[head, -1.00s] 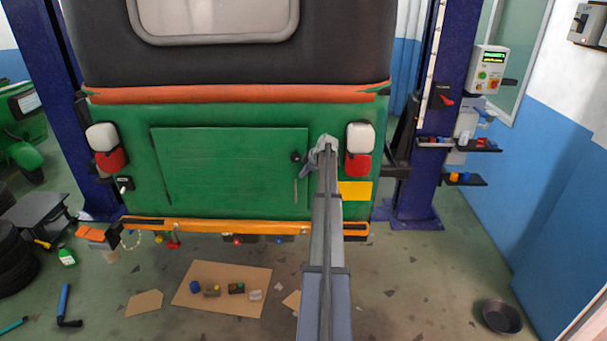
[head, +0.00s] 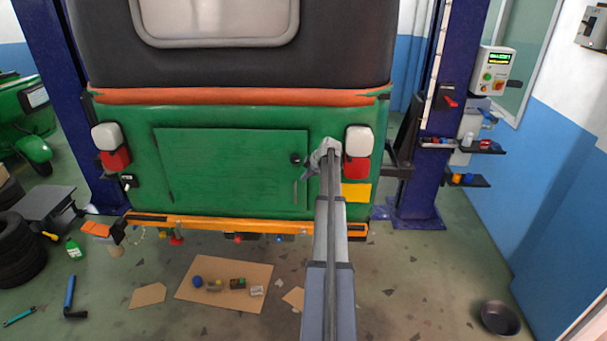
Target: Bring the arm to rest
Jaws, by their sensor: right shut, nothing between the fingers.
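My right arm reaches in from the bottom of the head view, straight ahead. My right gripper (head: 326,151) is at its far end, small, shut and empty. It shows in front of the rickshaw's green rear panel (head: 235,165), between the dark latch knob and the right tail light (head: 358,155). I cannot tell whether it touches the panel. My left gripper is not in view.
The rickshaw stands between two blue lift posts (head: 445,110). A control box (head: 490,70) and small shelves are on the right post. Cardboard (head: 224,300) with small parts lies on the floor.

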